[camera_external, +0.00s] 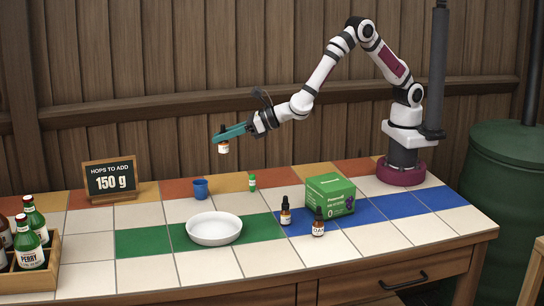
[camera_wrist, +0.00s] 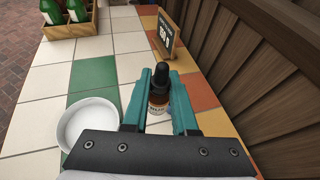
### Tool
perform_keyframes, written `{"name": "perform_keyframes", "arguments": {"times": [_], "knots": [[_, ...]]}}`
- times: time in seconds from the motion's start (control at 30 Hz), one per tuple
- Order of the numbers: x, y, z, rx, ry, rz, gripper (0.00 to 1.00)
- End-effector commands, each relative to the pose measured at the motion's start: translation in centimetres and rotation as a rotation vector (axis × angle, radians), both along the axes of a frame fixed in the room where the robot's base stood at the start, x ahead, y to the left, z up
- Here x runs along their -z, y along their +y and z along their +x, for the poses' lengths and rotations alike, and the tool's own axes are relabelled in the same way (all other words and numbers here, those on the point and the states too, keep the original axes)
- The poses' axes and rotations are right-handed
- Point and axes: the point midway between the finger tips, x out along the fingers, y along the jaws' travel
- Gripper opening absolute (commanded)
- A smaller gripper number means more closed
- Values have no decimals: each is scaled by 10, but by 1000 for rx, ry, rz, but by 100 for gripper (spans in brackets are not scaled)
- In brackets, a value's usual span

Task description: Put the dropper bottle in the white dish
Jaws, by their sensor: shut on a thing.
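My gripper (camera_external: 222,137) is shut on a dropper bottle (camera_external: 223,148) with a white label and amber glass. In the wrist view the bottle (camera_wrist: 158,92) sits upright between the teal fingers (camera_wrist: 159,98). The gripper holds it in the air above the back part of the table. The white dish (camera_external: 214,240) stands empty on the green and white tiles, below and in front of the held bottle. It also shows at the lower left of the wrist view (camera_wrist: 72,133). Two other dropper bottles (camera_external: 286,211) (camera_external: 318,222) stand on the table right of the dish.
A green box (camera_external: 330,194) stands to the right. A chalkboard sign (camera_external: 110,180) is at the back left. A wooden crate of bottles (camera_external: 40,279) is at the front left.

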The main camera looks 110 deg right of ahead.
Motion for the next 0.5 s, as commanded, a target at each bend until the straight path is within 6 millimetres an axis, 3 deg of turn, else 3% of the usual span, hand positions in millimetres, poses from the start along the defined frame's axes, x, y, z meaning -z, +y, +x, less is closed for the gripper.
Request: {"name": "perform_keyframes", "arguments": {"times": [0.2,0.33,0.5], "knots": [[39,3,-2,-5,8,-2,0],[51,9,0,-7,6,-2,0],[81,55,13,-11,5,0,0]]}}
